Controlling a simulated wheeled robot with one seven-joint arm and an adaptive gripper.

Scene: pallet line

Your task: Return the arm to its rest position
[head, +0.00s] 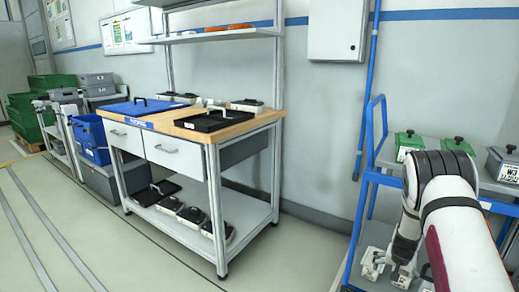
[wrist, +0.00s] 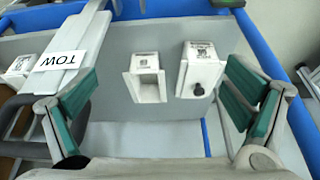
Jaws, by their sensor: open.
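My arm is at the right of the head view, bent downward in front of a blue-framed cart (head: 367,178). My gripper (head: 385,268) hangs low beside the cart. In the wrist view my gripper (wrist: 160,105) has its two green-padded fingers wide apart, with nothing held between them. Beyond the fingers, two small white labelled holders (wrist: 147,78) stand on a grey surface (wrist: 115,75). The right holder (wrist: 200,70) has a dark knob.
Green-lidded boxes (head: 409,141) and a grey box (head: 504,165) stand on the cart, close to my arm. Floor between bench and cart is clear.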

